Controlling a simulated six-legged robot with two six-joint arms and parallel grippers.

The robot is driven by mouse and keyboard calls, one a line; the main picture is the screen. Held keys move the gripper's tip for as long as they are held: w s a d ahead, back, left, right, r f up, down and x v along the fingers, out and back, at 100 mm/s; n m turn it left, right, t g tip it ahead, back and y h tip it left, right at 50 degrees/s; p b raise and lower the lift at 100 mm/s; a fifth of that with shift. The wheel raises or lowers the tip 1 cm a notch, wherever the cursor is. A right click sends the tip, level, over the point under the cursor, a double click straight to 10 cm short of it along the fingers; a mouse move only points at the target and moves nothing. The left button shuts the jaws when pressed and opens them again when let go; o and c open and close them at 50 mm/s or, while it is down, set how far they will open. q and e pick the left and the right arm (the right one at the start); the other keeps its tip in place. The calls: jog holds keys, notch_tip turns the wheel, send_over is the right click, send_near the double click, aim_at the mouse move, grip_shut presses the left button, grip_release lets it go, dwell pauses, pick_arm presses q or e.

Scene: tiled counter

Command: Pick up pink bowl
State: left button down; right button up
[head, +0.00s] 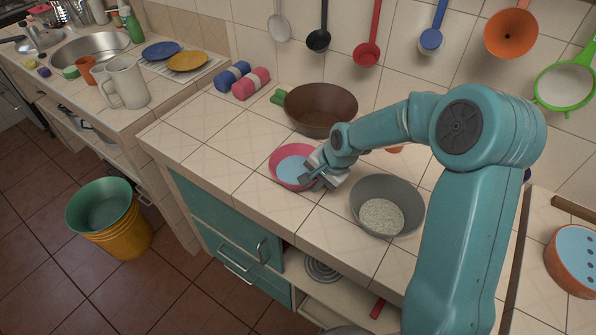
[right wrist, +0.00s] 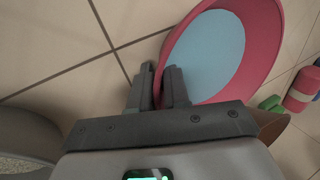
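The pink bowl (head: 274,163) with a light blue inside is on the tiled counter, left of the grey bowl. It looks upright and resting on the tiles. My right gripper (head: 311,176) is at the bowl's right rim. In the right wrist view the pink bowl (right wrist: 257,45) fills the upper right. The fingers of my right gripper (right wrist: 159,85) are close together, one inside the bowl and one outside, with the pink rim between them. They look shut on the rim. My left gripper is not in view.
A grey bowl (head: 376,187) of grain stands close right of the gripper. A brown bowl (head: 322,108) is behind the pink bowl. Pink (head: 251,83) and blue (head: 233,75) rolls lie behind left. Utensils hang on the wall. Counter left of the pink bowl is clear.

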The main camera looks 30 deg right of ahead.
jog(key=shift+w+f, duration=0.1)
jog(key=shift+w, duration=0.05)
grip_shut()
jog(key=shift+r, duration=0.5)
notch_tip(320, 180, up, 19)
jog(key=shift+r, duration=0.1)
